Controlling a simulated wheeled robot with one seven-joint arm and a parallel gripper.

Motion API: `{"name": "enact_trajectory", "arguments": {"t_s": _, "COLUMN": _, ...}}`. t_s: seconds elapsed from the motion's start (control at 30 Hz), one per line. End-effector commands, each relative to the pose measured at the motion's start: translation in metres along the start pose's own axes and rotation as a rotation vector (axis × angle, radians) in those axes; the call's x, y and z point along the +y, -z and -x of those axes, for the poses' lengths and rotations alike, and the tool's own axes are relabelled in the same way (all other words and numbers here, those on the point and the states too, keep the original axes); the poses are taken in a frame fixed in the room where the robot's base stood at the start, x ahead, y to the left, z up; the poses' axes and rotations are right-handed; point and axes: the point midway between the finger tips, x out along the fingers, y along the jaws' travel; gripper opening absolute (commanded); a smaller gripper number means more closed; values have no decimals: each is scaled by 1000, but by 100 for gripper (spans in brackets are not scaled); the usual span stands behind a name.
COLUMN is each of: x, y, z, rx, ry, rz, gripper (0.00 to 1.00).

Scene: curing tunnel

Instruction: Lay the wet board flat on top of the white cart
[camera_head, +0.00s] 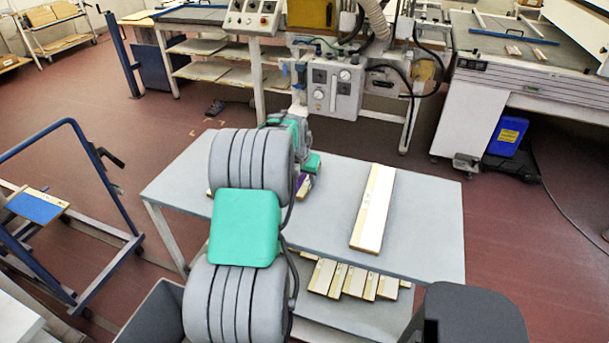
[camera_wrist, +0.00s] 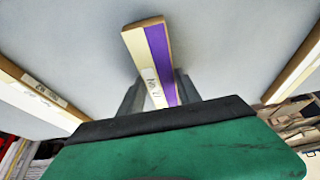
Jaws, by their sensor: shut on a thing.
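My gripper (camera_wrist: 160,93) is shut on a board with a purple stripe beside a cream one and a small label (camera_wrist: 152,50). In the head view the purple of this board (camera_head: 302,184) shows just past my arm, over the far side of a grey-topped table (camera_head: 430,215). My arm hides most of it. I cannot tell whether the board touches the tabletop. Nothing in the frames shows which board is wet. A white surface (camera_head: 18,325) is cut off at the lower left corner; I cannot tell whether it is the white cart.
A white board (camera_head: 373,208) lies on the table's right half. Several boards (camera_head: 352,281) lie on its lower shelf. A blue-framed rack (camera_head: 75,225) with a blue board (camera_head: 36,206) stands left. Machine equipment (camera_head: 333,90) stands behind the table. Red floor is open at the right.

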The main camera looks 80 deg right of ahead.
Motion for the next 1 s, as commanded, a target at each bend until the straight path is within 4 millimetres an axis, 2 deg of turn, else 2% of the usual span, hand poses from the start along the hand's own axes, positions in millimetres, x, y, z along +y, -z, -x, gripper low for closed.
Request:
{"name": "enact_trajectory", "arguments": {"t_s": 0.37, "x": 0, "y": -2, "z": -7, "rx": 4, "ry": 1, "rz": -1, "gripper": 0}}
{"name": "enact_trajectory", "arguments": {"t_s": 0.4, "x": 0, "y": -2, "z": -6, "rx": 4, "ry": 1, "rz": -1, "gripper": 43}}
{"name": "enact_trajectory", "arguments": {"t_s": 0.63, "x": 0, "y": -2, "z": -6, "rx": 3, "ry": 0, "rz": -1, "gripper": 61}}
{"name": "enact_trajectory", "arguments": {"t_s": 0.87, "x": 0, "y": -1, "z": -5, "rx": 4, "ry": 0, "rz": -1, "gripper": 62}}
{"name": "enact_trajectory", "arguments": {"t_s": 1.0, "x": 0, "y": 0, "z": 5, "rx": 7, "ry": 1, "rz": -1, "gripper": 62}}
